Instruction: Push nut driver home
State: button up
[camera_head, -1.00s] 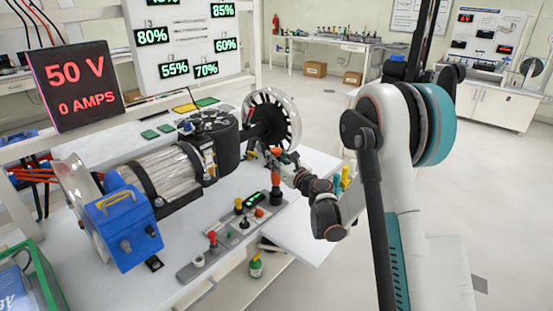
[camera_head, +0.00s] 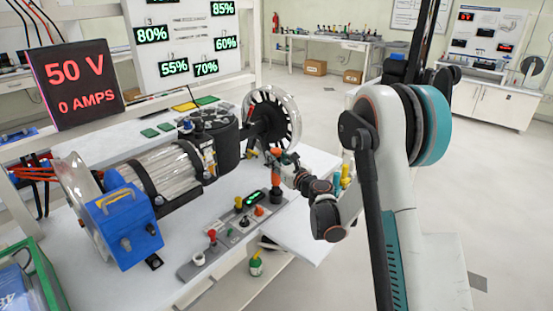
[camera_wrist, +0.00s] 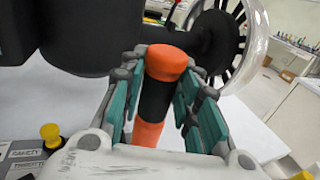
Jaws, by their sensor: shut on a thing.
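The nut driver (camera_wrist: 158,100) has an orange and black handle, seen close up in the wrist view between the two teal-padded fingers. My gripper (camera_wrist: 165,92) is shut on this handle, with one finger on each side. In the head view my gripper (camera_head: 284,160) is at the right end of the bench, beside the spoked wheel. An orange upright part of the driver (camera_head: 276,181) shows below the fingers there. The driver's lower end and tip are hidden, so I cannot tell how deep it sits.
A spoked wheel (camera_head: 286,125) in a clear ring and a black motor housing (camera_head: 217,138) stand close behind my gripper. A grey control strip (camera_head: 218,250) with knobs lies in front. A blue box (camera_head: 123,227) is at left.

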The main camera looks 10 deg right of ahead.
jog(key=shift+f, duration=1.8)
dwell(1.0)
jog(key=o, duration=1.1)
jog(key=shift+c, duration=0.2)
jog(key=shift+s, duration=0.15)
